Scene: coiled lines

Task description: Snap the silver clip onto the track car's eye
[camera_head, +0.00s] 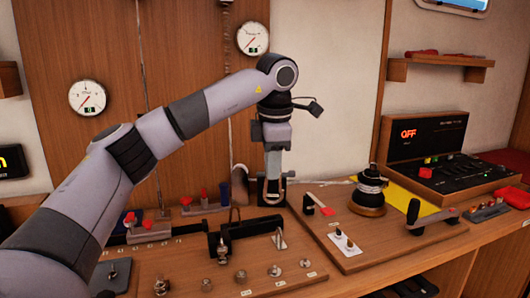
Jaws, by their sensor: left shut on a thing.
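My left gripper (272,188) points straight down over the back of the wooden panel and is shut on a small silver piece (272,191), which looks like the silver clip. The fingers hide much of it. A black bracket-like piece (245,232), possibly the track car, stands just in front and to the left of the gripper. My right gripper is not in view.
A winch (368,192) with coiled line stands to the right, beside a black-handled crank (430,220) and a yellow cloth (402,198). Several metal knobs (275,270) line the front panel. A black console (428,145) with a red OFF display stands at the back right.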

